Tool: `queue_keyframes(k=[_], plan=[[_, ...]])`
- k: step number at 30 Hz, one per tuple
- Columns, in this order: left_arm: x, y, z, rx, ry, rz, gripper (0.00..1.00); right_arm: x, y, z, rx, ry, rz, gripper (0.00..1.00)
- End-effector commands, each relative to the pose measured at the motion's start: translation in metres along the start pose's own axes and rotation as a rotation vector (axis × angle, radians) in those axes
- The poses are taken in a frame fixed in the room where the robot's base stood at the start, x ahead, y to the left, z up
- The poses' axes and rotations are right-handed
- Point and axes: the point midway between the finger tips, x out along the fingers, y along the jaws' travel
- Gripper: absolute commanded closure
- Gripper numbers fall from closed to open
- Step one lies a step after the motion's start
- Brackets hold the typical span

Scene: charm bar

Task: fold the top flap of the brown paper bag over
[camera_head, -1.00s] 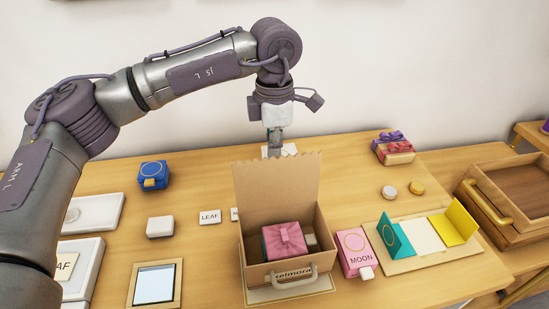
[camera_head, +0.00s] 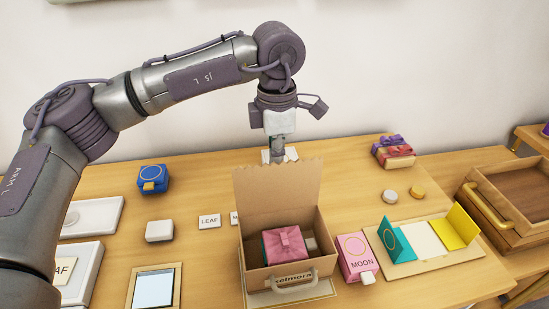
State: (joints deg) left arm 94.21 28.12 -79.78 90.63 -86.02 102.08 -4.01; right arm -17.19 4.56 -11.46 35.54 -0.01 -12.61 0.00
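The brown paper bag (camera_head: 252,250) stands open on a pale mat (camera_head: 318,293) at the front middle of the table. Its top flap (camera_head: 276,192) stands upright at the back, with a jagged upper edge. A pink wrapped box (camera_head: 285,243) with a bow and a small pale item lie inside. The bag's handle (camera_head: 293,288) is at the front. My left gripper (camera_head: 278,158) points down just behind the flap's top edge. Its fingertips are partly hidden by the flap, so I cannot tell whether it is open or touching. My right gripper is not in view.
A pink MOON box (camera_head: 355,257) stands close to the bag's right, beside a tray with teal and yellow panels (camera_head: 420,237). A blue box (camera_head: 153,178), a white block (camera_head: 159,230) and a LEAF card (camera_head: 209,221) lie left. A wooden crate (camera_head: 500,222) is right.

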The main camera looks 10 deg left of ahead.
Motion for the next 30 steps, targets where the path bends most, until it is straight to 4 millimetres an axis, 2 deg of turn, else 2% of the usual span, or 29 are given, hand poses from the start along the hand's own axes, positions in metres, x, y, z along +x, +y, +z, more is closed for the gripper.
queue_keyframes(k=[7,20,30], plan=[[-0.001,-0.013,0.0,0.001,0.0,0.0,1.0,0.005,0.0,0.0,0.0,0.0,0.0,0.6],[0.0,-0.017,0.0,0.001,0.0,0.0,1.0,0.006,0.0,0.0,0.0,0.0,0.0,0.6],[0.001,-0.035,0.001,0.001,0.001,0.0,1.0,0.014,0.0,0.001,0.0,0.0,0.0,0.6]])
